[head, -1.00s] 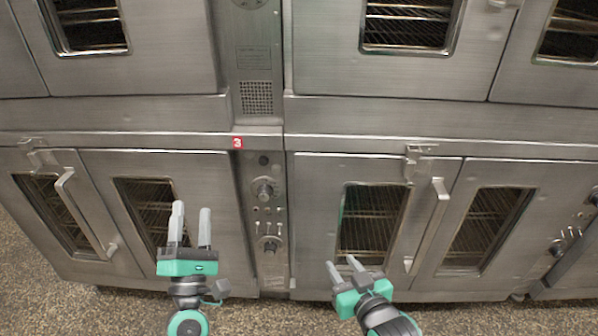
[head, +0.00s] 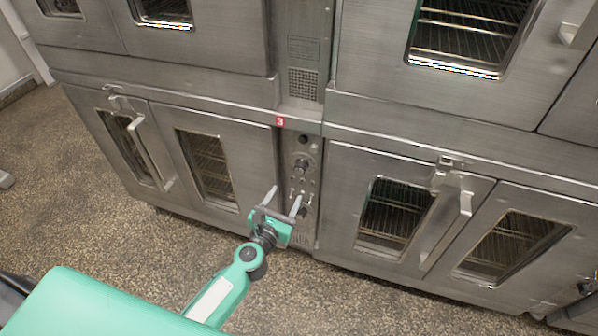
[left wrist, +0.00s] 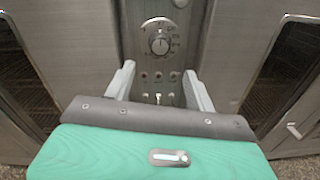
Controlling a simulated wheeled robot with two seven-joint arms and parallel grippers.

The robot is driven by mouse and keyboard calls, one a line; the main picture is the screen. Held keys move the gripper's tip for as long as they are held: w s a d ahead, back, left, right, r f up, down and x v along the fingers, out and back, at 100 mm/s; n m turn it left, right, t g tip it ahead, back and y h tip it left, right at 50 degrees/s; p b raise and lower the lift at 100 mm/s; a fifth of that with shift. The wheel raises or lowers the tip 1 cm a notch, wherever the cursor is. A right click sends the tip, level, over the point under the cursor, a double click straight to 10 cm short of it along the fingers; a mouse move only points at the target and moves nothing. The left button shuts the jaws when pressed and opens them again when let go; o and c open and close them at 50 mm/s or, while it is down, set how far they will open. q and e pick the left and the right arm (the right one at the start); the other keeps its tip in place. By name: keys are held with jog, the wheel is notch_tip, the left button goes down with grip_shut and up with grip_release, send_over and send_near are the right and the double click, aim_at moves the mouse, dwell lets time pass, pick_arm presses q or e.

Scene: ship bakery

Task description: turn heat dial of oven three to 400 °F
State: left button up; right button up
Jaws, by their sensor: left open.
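Oven three is the lower steel oven with the red 3 label (head: 280,122) at the top of its narrow control panel (head: 319,150). The panel's upper round dial (head: 302,166) shows in the head view. In the left wrist view, the dial (left wrist: 159,45) has a printed ring of marks too small to read. My left gripper (head: 284,197) is open and empty, in front of the panel's lower part. Its fingertips (left wrist: 159,70) point toward the panel, below the upper dial and on either side of it. My right gripper is out of view.
Small switches (left wrist: 159,75) sit below the dial. Oven doors flank the panel, with projecting handles at left (head: 150,152) and right (head: 445,230). Another oven is stacked above. The speckled floor (head: 100,230) in front is clear.

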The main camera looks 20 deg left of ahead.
aim_at(299, 171)
pick_arm(q)
jog(key=w, duration=0.9)
jog(key=shift+w+d, duration=0.35)
jog(key=shift+w, duration=0.05)
jog(key=c, duration=1)
